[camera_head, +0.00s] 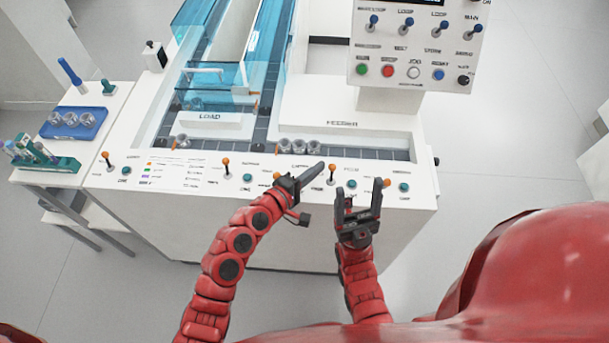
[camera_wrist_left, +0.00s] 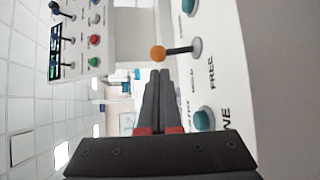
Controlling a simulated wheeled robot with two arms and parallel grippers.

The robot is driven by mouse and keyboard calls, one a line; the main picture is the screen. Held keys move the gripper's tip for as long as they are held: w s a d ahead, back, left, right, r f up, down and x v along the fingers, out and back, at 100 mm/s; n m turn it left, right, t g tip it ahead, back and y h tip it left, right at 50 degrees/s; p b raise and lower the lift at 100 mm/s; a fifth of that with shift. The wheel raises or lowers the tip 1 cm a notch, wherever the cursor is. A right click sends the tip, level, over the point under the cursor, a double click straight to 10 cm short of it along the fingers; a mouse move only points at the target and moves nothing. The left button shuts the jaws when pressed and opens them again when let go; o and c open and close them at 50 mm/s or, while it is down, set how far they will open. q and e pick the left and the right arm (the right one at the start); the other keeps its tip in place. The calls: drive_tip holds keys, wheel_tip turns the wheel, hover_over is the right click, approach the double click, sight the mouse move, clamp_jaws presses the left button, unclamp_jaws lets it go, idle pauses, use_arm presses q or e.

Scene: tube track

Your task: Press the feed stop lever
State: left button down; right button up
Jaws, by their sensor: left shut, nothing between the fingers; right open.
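Several orange-knobbed levers stand along the front strip of the white machine. The lever nearest my left gripper (camera_head: 318,168) has its orange knob (camera_head: 332,167) just right of the fingertips. In the left wrist view an orange-knobbed lever (camera_wrist_left: 158,53) lies just beyond the shut fingertips (camera_wrist_left: 160,76); I cannot tell if they touch. Text beside it seems to read "FREE"; the labels are too small to confirm which is the feed stop lever. My left gripper is shut and empty. My right gripper (camera_head: 360,192) is open and empty, at the front edge, below that lever.
Teal buttons (camera_head: 352,184) sit between the levers. A row of metal cups (camera_head: 299,147) stands in the channel behind the strip. A control panel (camera_head: 414,45) with switches rises behind. A side table at left holds a blue tray (camera_head: 57,131) and a green rack (camera_head: 63,164).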

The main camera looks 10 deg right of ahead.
use_arm(q)
drive_tip(key=shift+x, duration=1)
